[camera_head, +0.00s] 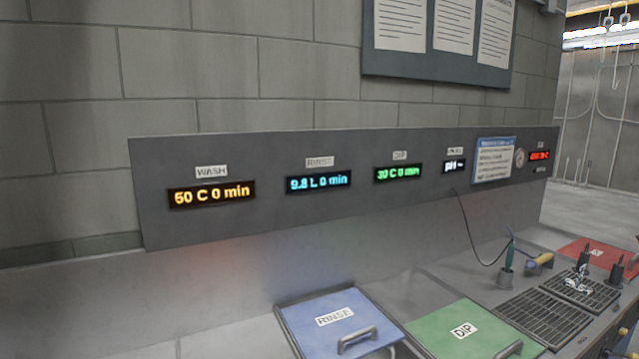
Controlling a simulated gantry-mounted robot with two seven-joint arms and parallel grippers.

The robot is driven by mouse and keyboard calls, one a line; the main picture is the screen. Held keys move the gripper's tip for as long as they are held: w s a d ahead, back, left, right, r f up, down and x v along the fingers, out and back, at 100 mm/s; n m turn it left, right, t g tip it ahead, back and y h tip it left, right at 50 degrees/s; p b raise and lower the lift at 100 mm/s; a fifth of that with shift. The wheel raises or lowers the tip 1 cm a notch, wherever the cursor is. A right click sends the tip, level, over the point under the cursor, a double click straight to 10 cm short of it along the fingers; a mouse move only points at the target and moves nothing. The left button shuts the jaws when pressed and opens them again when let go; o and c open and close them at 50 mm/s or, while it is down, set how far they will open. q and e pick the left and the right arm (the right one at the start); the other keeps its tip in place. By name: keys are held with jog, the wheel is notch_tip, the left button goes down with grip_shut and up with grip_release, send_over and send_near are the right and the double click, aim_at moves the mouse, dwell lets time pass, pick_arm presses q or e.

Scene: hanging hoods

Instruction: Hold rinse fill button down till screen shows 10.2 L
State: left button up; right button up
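The blue rinse screen (318,182) is on the grey wall panel (250,160), under a RINSE label (320,162). It appears to read 9.8 L 0 min; the digit after the point is slightly blurred. No rinse fill button can be made out on the panel. A blue lid marked RINSE (300,318) with a metal handle (357,338) lies below the screen, shut as far as it shows. Neither of my grippers shows in the head view.
An orange wash screen (212,194) and green dip screen (398,174) flank the rinse screen. A green DIP lid (440,338) is beside the blue one. Drain grates (545,318), a cabled probe in a holder (507,270) and a red lid (585,248) are at right.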

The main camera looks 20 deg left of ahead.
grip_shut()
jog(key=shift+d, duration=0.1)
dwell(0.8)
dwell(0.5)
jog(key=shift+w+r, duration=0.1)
